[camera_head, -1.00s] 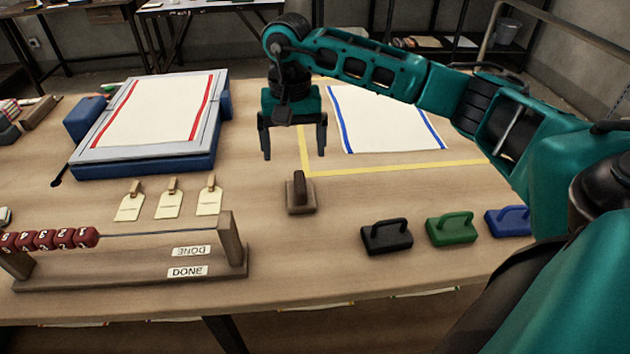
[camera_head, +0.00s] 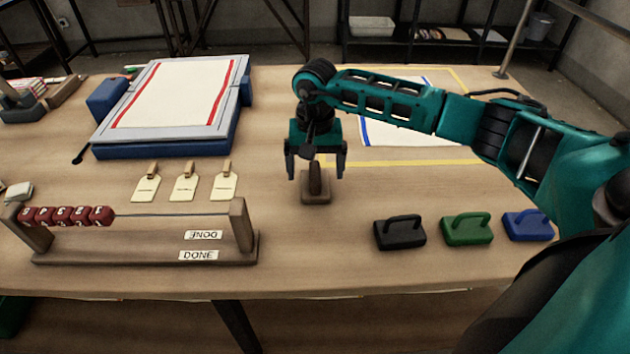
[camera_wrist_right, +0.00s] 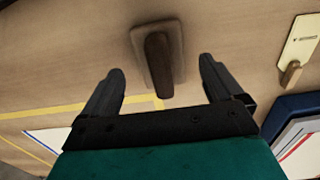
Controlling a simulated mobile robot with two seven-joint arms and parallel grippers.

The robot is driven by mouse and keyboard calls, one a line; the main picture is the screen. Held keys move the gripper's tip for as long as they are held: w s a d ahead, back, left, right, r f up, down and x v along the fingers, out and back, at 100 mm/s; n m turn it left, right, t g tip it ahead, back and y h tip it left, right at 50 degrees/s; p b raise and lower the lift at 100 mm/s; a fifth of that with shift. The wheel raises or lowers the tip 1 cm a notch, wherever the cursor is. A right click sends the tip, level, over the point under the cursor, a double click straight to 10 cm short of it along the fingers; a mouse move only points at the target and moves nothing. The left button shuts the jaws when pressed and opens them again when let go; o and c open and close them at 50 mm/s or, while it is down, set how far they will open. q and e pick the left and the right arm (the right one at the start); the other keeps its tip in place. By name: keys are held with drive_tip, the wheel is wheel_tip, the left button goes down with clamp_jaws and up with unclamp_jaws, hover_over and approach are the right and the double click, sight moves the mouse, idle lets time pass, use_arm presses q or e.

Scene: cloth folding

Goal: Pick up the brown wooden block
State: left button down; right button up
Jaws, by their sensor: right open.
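The brown wooden block (camera_head: 316,187) has a flat base and an upright dark handle, and it sits on the table in front of the yellow tape. My right gripper (camera_head: 316,176) is open just above and behind it in the head view, with its fingers to either side of the handle. In the right wrist view the block (camera_wrist_right: 158,60) lies just beyond the open fingertips (camera_wrist_right: 160,68), with the handle pointing in between them. No contact shows. My left gripper is not in view.
Black (camera_head: 400,233), green (camera_head: 467,230) and blue (camera_head: 528,226) handled blocks stand to the right. Paper tags (camera_head: 184,187) and a bead rack (camera_head: 130,250) are to the left. A blue-based tray (camera_head: 165,148) holds a red-striped cloth (camera_head: 175,92). A blue-striped cloth (camera_head: 400,132) lies behind my arm.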

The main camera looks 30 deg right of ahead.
sight(315, 171)
wheel_tip(315, 171, down, 3)
drive_tip(key=shift+f, duration=0.2)
drive_tip(key=shift+w, duration=0.1)
drive_tip(key=c, duration=1.4)
drive_tip(key=shift+r, duration=0.2)
wheel_tip(315, 171, up, 20)
drive_tip(key=shift+f, duration=0.1)
